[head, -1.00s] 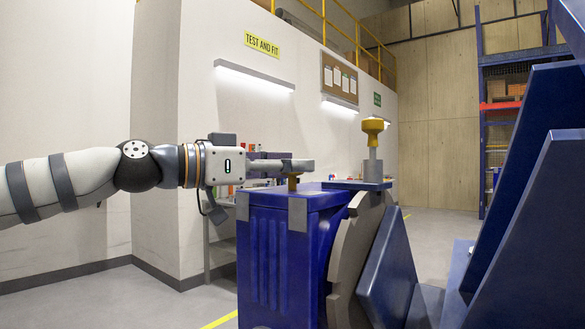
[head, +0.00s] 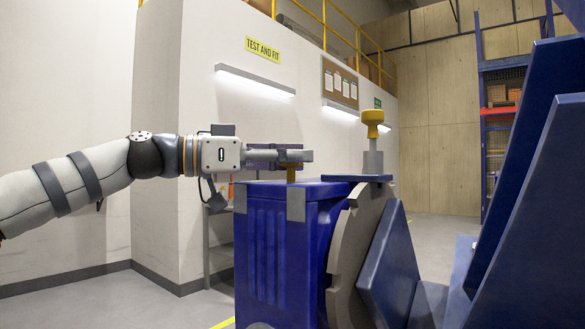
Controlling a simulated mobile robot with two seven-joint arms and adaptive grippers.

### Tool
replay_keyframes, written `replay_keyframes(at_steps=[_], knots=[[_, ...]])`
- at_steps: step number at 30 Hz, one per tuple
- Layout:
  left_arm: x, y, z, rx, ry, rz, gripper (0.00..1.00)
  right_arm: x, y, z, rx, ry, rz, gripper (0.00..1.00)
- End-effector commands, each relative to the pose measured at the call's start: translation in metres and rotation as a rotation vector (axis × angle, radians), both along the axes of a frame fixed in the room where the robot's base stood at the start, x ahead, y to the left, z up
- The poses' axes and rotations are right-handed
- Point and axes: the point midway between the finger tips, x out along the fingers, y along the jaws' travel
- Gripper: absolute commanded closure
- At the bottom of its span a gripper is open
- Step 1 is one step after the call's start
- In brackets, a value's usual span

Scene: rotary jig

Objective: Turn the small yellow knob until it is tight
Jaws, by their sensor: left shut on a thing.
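The small yellow knob (head: 291,166) stands on a short stem on top of the blue housing (head: 265,186). My left gripper (head: 292,155) reaches in level from the left and is shut on this knob. Its fingers hide much of the knob, and only the lower part and the stem show below them. A larger yellow knob (head: 373,118) stands upright on a grey post to the right, apart from the gripper. My right gripper is not in view.
A grey notched disc (head: 347,245) stands at the housing's right side. Large blue angled plates (head: 535,200) fill the right side. A bench and a white wall (head: 155,220) are behind. The floor at the lower left is clear.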

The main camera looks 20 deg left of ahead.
Motion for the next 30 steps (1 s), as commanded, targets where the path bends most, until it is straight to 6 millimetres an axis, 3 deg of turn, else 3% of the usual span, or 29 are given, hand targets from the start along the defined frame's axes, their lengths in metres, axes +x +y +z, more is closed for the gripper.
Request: replay_keyframes(at_steps=[13, 14, 16, 26, 30], knots=[[-0.001, -0.001, -0.001, 0.006, 0.000, -0.085, 0.97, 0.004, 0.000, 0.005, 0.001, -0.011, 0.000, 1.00], [-0.001, -0.001, -0.001, 0.006, 0.000, -0.085, 0.67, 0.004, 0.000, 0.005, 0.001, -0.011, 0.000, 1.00], [-0.001, -0.001, -0.001, 0.006, 0.000, -0.085, 0.51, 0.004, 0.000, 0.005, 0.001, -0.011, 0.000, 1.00], [-0.002, 0.002, 0.000, 0.004, -0.001, -0.083, 0.49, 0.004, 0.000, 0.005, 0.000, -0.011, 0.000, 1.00], [-0.015, 0.024, 0.001, 0.003, -0.002, -0.080, 0.49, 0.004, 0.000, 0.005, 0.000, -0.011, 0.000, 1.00]])
